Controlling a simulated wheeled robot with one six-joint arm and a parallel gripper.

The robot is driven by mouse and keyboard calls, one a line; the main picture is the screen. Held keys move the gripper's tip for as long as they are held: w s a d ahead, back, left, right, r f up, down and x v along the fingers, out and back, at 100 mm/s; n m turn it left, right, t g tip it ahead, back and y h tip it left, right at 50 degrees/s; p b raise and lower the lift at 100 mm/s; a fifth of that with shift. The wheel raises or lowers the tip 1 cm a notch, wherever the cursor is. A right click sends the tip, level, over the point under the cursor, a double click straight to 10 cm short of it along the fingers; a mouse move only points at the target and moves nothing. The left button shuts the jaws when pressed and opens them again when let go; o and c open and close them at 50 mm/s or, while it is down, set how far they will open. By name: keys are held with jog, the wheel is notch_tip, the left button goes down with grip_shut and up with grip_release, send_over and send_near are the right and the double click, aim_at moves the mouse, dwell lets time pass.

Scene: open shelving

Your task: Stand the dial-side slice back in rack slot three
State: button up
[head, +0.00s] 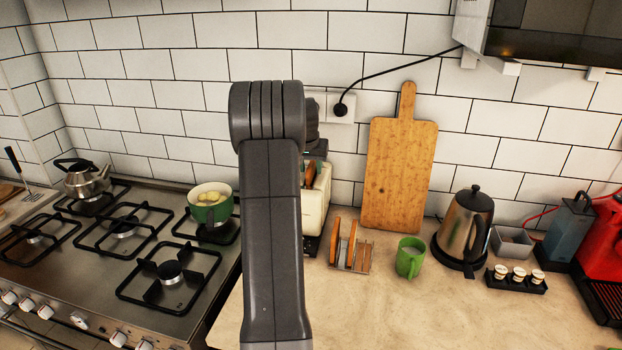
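My gripper (317,150) is mostly hidden behind my own arm, just above the cream toaster (318,208). Its fingers cannot be made out. A brown bread slice (310,173) shows at the top of the toaster, just below the gripper. Whether the gripper touches or holds it cannot be told. The toaster's dial is not visible from here. The toast rack (363,258) stands on the counter right of the toaster. Two slices stand upright in its left part, a left one (335,240) and a right one (351,243). Its right part looks empty.
A green mug (410,258) stands just right of the rack. A wooden board (400,175) leans on the wall behind. A kettle (464,230) and a tray of small cups (516,279) are farther right. The front counter is clear. The gas hob (130,250) is left.

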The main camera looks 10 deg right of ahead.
grip_shut()
